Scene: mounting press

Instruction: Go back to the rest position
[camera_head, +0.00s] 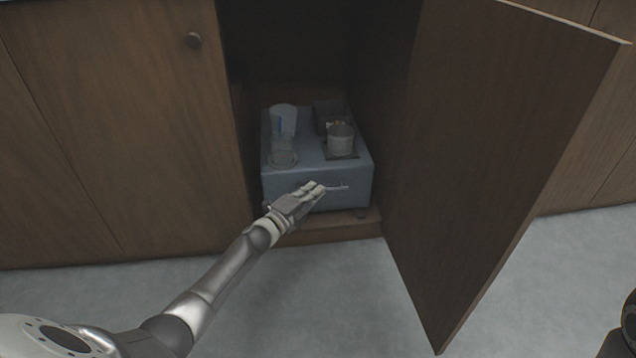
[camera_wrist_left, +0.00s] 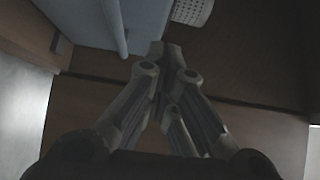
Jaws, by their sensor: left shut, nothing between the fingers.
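My left gripper (camera_head: 318,188) is at the front of a blue-grey box-like unit (camera_head: 350,178) inside the open cabinet, close to the thin handle (camera_head: 340,187) on its front face. In the left wrist view the gripper (camera_wrist_left: 170,50) is shut with its fingertips together and nothing between them. The bar-shaped handle (camera_wrist_left: 115,28) shows beside the fingertips there, apart from them in the picture. My right gripper is not in view; only a dark piece shows at the right edge of the head view.
The open cabinet door (camera_head: 500,130) reaches out on the right. The grey floor (camera_head: 330,290) in front is clear.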

